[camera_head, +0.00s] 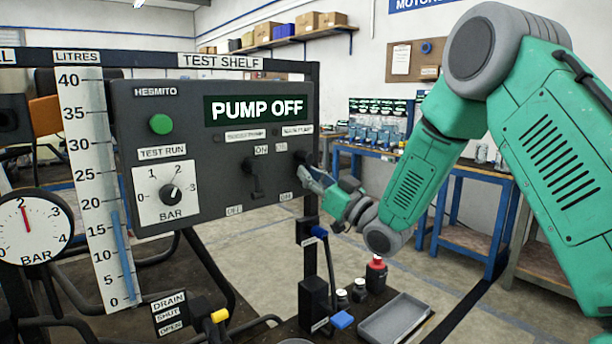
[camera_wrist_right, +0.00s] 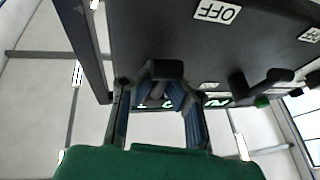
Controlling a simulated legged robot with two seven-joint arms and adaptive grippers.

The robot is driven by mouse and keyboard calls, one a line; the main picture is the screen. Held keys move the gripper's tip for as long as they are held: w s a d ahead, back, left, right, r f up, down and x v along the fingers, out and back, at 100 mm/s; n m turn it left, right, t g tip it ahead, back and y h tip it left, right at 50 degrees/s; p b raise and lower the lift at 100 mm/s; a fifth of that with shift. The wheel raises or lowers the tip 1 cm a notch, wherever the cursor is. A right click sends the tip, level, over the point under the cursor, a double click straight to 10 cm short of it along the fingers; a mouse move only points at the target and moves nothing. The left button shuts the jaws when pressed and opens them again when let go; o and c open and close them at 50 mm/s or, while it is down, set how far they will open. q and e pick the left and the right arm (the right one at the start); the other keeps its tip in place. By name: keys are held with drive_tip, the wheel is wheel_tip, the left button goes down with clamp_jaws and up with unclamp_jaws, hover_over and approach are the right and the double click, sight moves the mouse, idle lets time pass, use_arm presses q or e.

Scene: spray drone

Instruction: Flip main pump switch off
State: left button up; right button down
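The dark control panel (camera_head: 215,180) has a display (camera_head: 256,109) reading PUMP OFF. A black lever switch (camera_head: 256,180) sits at its centre right, between ON and OFF labels. The main pump switch (camera_head: 302,158) is at the panel's right edge, partly hidden by my right gripper (camera_head: 308,174). In the right wrist view, my right gripper (camera_wrist_right: 152,92) is open, its two blue-padded fingers apart near a black switch (camera_wrist_right: 162,70) on the panel. Whether they touch it cannot be told. An OFF label (camera_wrist_right: 217,11) shows nearby. My left gripper is not in view.
A green button (camera_head: 160,124) and a bar dial (camera_head: 170,192) are on the panel's left. Blue-framed benches (camera_head: 464,240) stand behind; the floor between is clear.

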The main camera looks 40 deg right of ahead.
drive_tip(key=shift+s+f, duration=0.1)
drive_tip(key=shift+f, duration=0.2)
drive_tip(key=c, duration=1.6)
unclamp_jaws()
drive_tip(key=shift+d+r, duration=0.15)
drive_tip(key=v, duration=1.2)
